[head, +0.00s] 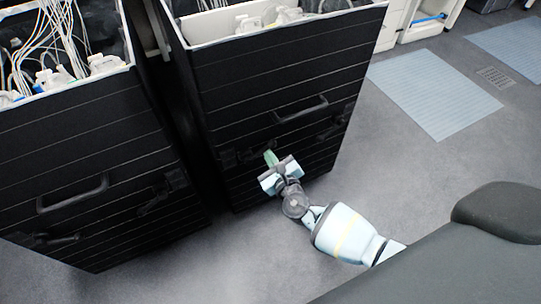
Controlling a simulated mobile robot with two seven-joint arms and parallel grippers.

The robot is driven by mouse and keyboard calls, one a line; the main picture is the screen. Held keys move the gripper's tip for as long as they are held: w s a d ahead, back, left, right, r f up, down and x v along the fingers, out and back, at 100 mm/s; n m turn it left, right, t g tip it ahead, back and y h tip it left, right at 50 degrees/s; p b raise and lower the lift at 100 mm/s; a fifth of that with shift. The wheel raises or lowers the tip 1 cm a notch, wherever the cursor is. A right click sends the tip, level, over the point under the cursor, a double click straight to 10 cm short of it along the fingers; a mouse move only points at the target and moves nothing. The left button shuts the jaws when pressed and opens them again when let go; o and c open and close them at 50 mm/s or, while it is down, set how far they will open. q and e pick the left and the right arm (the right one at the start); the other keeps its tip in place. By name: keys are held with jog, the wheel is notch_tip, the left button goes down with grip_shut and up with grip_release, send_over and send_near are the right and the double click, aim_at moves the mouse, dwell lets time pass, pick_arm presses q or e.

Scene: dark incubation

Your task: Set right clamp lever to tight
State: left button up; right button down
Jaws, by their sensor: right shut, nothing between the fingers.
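Two black ribbed boxes stand side by side, a left box (95,150) and a right box (280,75). On the right box's front, a dark clamp lever (338,122) sits at right and another dark clamp (238,157) at left, with a handle (303,109) above and between them. The levers' settings are too dark to tell. My right gripper (271,159) is shut and empty, close to the lower front of the right box, just right of its left clamp. I cannot tell whether it touches the box. My left gripper is out of view.
The left box also has a handle (73,195), a left clamp (48,241) and a right clamp (163,192). White tubing and fittings fill both open tops. A narrow dark gap separates the boxes. Grey floor (395,155) is free at right. A dark rounded shape fills the lower right.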

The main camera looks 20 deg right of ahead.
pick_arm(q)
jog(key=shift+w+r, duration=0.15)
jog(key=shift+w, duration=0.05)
pick_arm(e)
jog(key=shift+r, duration=0.1)
dwell(0.4)
